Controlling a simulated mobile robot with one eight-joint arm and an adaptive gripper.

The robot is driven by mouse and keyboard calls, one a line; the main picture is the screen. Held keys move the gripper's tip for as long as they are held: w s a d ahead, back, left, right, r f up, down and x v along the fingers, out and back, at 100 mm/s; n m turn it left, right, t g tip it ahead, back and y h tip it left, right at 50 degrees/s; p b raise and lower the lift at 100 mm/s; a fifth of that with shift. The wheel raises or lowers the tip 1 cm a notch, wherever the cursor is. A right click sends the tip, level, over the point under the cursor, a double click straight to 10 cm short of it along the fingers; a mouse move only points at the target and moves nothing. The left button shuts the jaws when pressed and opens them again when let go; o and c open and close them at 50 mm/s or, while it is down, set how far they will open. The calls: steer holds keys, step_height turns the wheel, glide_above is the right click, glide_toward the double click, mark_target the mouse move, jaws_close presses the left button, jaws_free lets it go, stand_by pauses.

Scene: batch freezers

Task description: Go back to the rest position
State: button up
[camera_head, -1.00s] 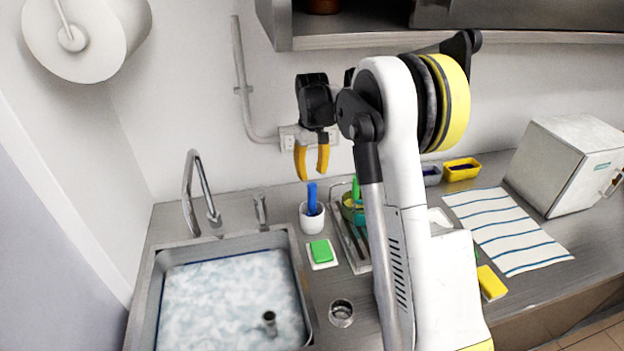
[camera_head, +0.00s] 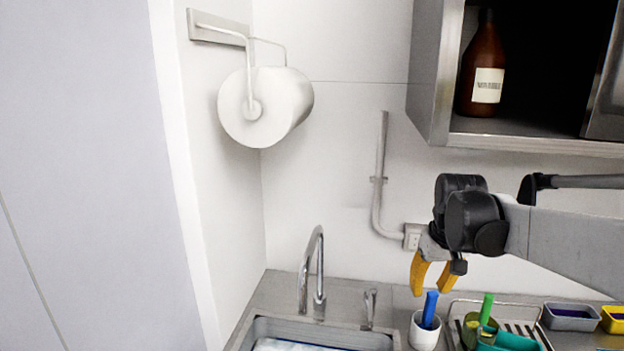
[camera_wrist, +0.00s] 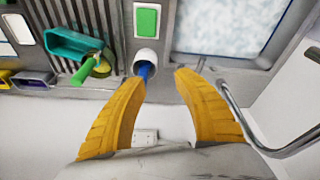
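My gripper (camera_head: 428,284) hangs from my arm at the right of the head view, above the counter and near the wall socket. Its two orange fingers are apart with nothing between them. In the wrist view my gripper (camera_wrist: 160,85) also shows open and empty. A white cup (camera_head: 424,331) with a blue-handled tool (camera_head: 430,309) stands on the counter below it. The cup (camera_wrist: 146,58) also shows just beyond the fingertips in the wrist view, apart from them.
The sink (camera_head: 300,331) and its faucet (camera_head: 315,270) are left of the cup. A dish rack (camera_head: 525,326) with a teal container (camera_head: 508,342) is to the right. A wall cabinet (camera_head: 432,75) holding a brown bottle (camera_head: 485,65) overhangs at upper right. A paper roll (camera_head: 265,105) hangs at left.

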steer(key=s+a+f+t+b, duration=0.1)
steer(key=s+a+f+b, duration=0.1)
steer(key=s, duration=0.5)
steer(key=s+a+f+t+b, duration=0.2)
steer(key=s+a+f+b, duration=0.1)
steer(key=s, duration=0.4)
steer(key=s+a+f+t+b, duration=0.1)
steer(key=s+a+f+b, duration=0.1)
steer(key=s+f, duration=0.2)
steer(key=s, duration=0.3)
steer(key=shift+s+a+f+m+t+b, duration=0.2)
steer(key=shift+s+f+m+t+b, duration=0.1)
steer(key=shift+f+m, duration=0.1)
